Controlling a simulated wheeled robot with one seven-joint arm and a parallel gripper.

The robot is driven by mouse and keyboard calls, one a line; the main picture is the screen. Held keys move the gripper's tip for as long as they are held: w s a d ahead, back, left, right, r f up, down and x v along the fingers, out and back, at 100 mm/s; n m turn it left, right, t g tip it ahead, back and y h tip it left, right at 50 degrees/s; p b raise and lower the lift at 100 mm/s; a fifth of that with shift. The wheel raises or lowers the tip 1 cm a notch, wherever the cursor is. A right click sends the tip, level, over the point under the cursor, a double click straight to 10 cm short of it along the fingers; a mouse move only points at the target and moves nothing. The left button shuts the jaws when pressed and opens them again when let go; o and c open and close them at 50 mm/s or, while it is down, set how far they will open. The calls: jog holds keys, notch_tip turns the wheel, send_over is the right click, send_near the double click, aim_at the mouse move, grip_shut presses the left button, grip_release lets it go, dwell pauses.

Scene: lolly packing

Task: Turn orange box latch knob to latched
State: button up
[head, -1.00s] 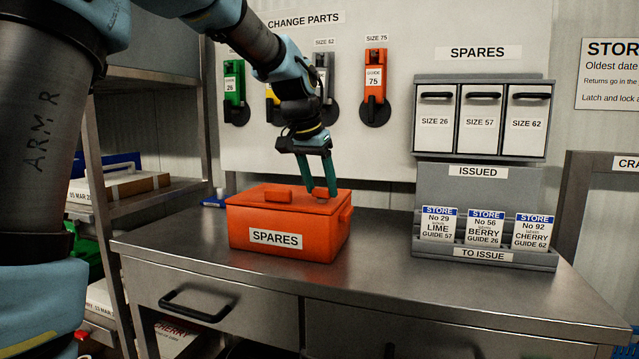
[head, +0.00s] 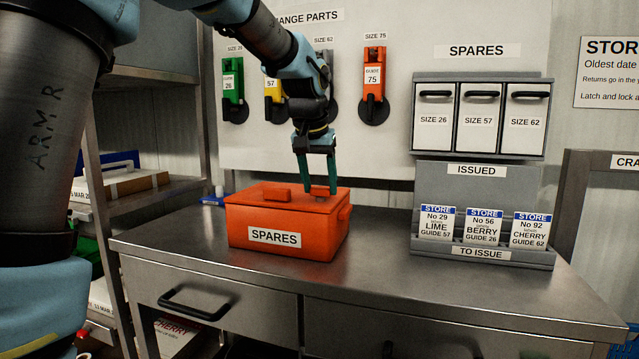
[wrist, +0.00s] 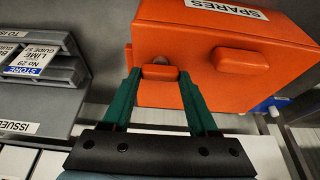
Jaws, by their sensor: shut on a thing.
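The orange box (head: 325,238) labelled SPARES stands on the steel counter with its lid down. A raised orange block (head: 277,193) is on the lid's left part, and it also shows in the wrist view (wrist: 241,61). My gripper (head: 320,190) points down at the lid's right part. In the wrist view my gripper (wrist: 160,72) has its green fingers either side of a small orange latch knob (wrist: 160,72) and is shut on it. The fingers mostly hide the knob in the head view. I cannot read the latch's setting.
A grey ticket rack (head: 485,258) stands on the counter at right, below the SPARES bins (head: 480,120). Coloured guides, such as the orange one (head: 374,82), hang on the back panel. The counter (head: 385,270) is clear between box and rack.

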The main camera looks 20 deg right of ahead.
jog(key=o, duration=1.4)
jog(key=v, duration=1)
jog(key=shift+a+r, duration=0.1)
jog(key=shift+r, duration=0.3)
jog(key=w+a+f+n+y+p, duration=0.1)
jog(key=a+f+n+p, duration=0.1)
jog(key=a+f, duration=0.65)
jog(key=w+a+f+n+y+p, duration=0.15)
jog(key=a+f, duration=0.35)
jog(key=a, duration=0.6)
jog(key=s+a+f+n+p, duration=0.1)
jog(key=s+a+f, duration=0.2)
jog(key=a, duration=0.1)
jog(key=s+a+f+n+g+p, duration=0.1)
jog(key=s+a+f, duration=0.2)
jog(key=a, duration=0.2)
jog(key=s+a+f+n+p, duration=0.1)
jog(key=s+a+f, duration=0.2)
jog(key=s+a, duration=0.1)
jog(key=shift+a+f+n+g, duration=0.15)
jog(key=shift+a+n+g, duration=0.2)
jog(key=shift+a+g, duration=0.1)
